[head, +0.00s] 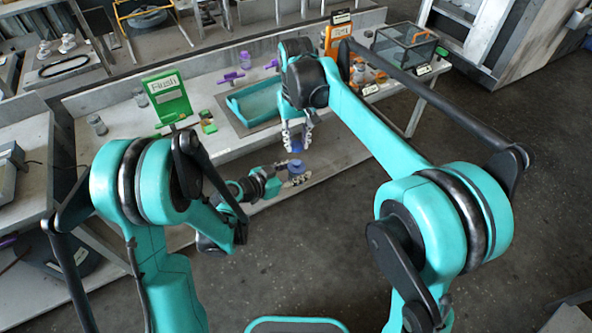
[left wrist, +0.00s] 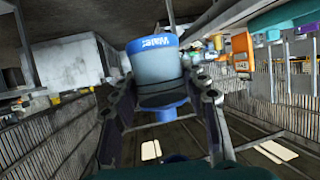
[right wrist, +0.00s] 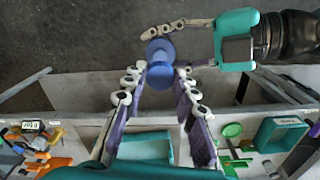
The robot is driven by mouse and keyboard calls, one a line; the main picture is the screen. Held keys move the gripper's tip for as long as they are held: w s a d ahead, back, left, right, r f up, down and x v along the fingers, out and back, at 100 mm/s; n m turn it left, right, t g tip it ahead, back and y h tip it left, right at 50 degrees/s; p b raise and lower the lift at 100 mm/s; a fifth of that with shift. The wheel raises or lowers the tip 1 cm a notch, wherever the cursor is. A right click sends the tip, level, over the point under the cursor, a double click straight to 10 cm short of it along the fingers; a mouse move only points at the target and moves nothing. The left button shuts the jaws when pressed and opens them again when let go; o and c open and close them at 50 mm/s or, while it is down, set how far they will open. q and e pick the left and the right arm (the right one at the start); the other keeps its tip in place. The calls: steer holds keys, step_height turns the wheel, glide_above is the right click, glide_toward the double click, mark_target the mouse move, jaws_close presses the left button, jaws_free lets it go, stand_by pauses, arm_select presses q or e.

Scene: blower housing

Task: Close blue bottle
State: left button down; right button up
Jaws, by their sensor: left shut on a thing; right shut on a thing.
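The blue bottle is between the fingers of my left gripper (head: 296,179), which is shut on it. In the left wrist view the bottle (left wrist: 157,68) has a pale body, a blue lettered band and a narrower blue end. My right gripper (head: 295,138) points down just above the left one and is shut on a small dark blue piece (head: 294,146), which looks like the bottle's cap. In the right wrist view this blue piece (right wrist: 160,76) sits between the fingertips, close beside a round blue top (right wrist: 160,48) at the left gripper. Contact between them is unclear.
The work table behind carries a teal tray (head: 258,101), a green labelled box (head: 168,97), an orange box (head: 337,34) and a clear case (head: 402,47). Both grippers are in front of the table edge, with open floor (head: 318,225) nearer me.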

glide_above(297, 163)
steer(key=shift+w+f, duration=0.1)
steer(key=shift+f, duration=1.95)
steer(key=shift+f, duration=0.85)
steer(key=shift+f, duration=0.6)
